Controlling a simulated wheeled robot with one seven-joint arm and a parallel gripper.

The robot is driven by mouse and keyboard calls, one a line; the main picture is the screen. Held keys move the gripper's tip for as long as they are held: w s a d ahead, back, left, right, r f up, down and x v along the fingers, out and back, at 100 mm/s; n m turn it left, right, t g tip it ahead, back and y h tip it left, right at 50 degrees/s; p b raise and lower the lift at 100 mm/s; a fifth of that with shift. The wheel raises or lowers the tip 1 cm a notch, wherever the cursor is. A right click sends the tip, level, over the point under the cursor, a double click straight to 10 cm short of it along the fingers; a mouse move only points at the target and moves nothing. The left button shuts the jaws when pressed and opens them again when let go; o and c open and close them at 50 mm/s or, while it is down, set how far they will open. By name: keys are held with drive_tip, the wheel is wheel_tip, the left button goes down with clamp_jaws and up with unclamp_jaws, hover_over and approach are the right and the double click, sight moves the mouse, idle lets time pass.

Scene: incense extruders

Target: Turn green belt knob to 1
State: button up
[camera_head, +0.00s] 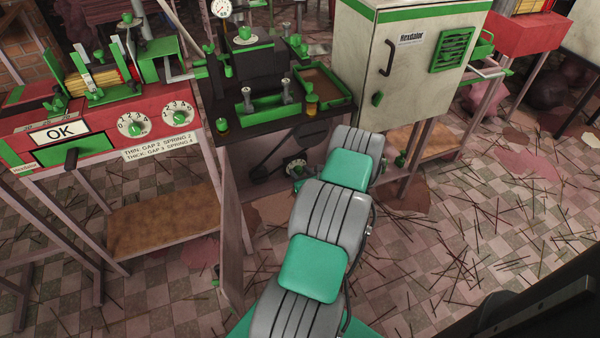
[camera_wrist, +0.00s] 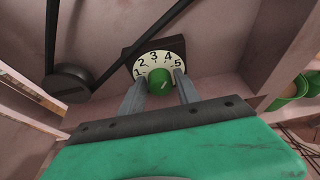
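The green belt knob (camera_wrist: 160,82) sits on a white dial (camera_wrist: 150,62) numbered 1 to 5 in the wrist view. A pale line on the knob seems to slant up to the right; the exact number is unclear. My gripper (camera_wrist: 161,76) has one finger on each side of the knob. The fingers stand apart, with a thin gap seeming to show beside the knob; contact cannot be made out. In the head view the belt dial (camera_head: 297,167) is low on the dark machine's stand, just beyond my arm's end, partly hidden.
A dark belt (camera_wrist: 125,55) and pulley (camera_wrist: 68,83) lie left of the dial. The red machine at left carries a gap dial (camera_head: 131,125) and a spring dial (camera_head: 179,113). A white cabinet (camera_head: 405,60) stands at right. Thin sticks litter the tiled floor.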

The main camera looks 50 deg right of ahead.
clamp_jaws()
idle(0.5)
drive_tip(key=n, duration=0.1)
drive_tip(key=n+h, duration=0.1)
drive_tip(key=n+g+b, duration=0.1)
drive_tip(key=shift+w+a+f+h, duration=0.1)
drive_tip(key=shift+w+a+h, duration=0.15)
drive_tip(key=shift+h, duration=0.15)
drive_tip(key=n+h+b, duration=0.1)
drive_tip(key=n+h, duration=0.1)
drive_tip(key=n, duration=0.2)
drive_tip(key=shift+a+f+b, duration=0.15)
drive_tip(key=shift+b, duration=0.2)
drive_tip(key=n+h, duration=0.2)
drive_tip(key=n, duration=0.1)
drive_tip(key=shift+f+g+b, duration=0.15)
drive_tip(key=shift+g+b, duration=0.15)
drive_tip(key=shift+b, duration=0.05)
drive_tip(key=n+b, duration=0.1)
drive_tip(key=n+h+b, duration=0.1)
drive_tip(key=n+b, duration=0.1)
drive_tip(key=shift+f+t, duration=0.35)
drive_tip(key=shift+t, duration=0.05)
drive_tip(key=n+h+b, duration=0.1)
drive_tip(key=n+b, duration=0.1)
drive_tip(key=shift+b, duration=0.3)
drive_tip(key=shift+r+n+t+h+b, duration=0.1)
drive_tip(key=shift+n+t+h+b, duration=0.25)
drive_tip(key=shift+n+b, duration=0.45)
